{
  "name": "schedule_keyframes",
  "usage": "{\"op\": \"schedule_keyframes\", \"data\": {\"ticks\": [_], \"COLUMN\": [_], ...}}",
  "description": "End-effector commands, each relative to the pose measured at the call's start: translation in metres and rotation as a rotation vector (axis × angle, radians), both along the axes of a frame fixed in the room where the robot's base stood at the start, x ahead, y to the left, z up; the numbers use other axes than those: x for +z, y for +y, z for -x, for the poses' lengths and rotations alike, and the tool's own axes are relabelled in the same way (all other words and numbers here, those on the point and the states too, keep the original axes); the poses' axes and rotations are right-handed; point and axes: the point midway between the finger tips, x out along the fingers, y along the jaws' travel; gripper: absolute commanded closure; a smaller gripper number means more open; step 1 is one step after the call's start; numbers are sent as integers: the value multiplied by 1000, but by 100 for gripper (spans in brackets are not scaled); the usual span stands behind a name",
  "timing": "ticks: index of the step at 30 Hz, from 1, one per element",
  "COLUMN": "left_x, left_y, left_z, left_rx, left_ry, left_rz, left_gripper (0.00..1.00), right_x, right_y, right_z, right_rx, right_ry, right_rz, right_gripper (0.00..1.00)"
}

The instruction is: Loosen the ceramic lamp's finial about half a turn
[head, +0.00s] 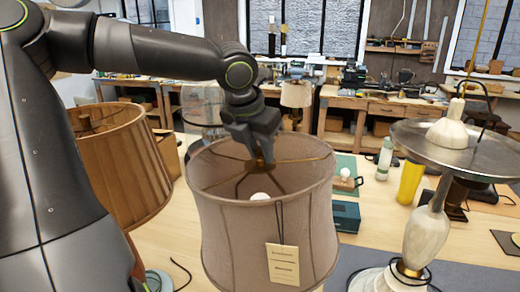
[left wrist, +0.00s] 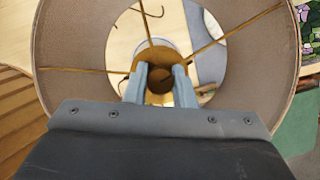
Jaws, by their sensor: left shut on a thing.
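A lamp with a taupe fabric drum shade (head: 225,220) and a hanging paper tag (head: 283,264) stands at front centre in the head view. Its base is hidden, so I cannot see whether it is ceramic. My left gripper (head: 262,158) reaches down into the open top of the shade, where the wire spokes meet. In the left wrist view my left gripper (left wrist: 161,88) has its two fingers on either side of the brass finial (left wrist: 159,74), shut on it. A white bulb (head: 260,196) shows below in the head view. My right gripper is not in view.
A brown pleated shade (head: 120,165) stands close at left. A pale marbled lamp with a metal shade (head: 463,150) stands at right.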

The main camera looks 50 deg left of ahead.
Motion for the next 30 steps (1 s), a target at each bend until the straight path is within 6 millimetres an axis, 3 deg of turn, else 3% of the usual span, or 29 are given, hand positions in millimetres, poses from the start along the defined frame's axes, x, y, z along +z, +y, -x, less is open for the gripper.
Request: {"op": "schedule_keyframes", "data": {"ticks": [18,30], "left_x": [1,1], "left_y": [0,-1], "left_z": [-1,-1], "left_rx": [395,476], "left_ry": [-1,-2], "left_rz": [-3,0], "left_gripper": [100,100], "right_x": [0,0], "right_y": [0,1], "right_z": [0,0], "right_rx": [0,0], "right_ry": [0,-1], "right_rz": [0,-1], "right_gripper": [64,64]}}
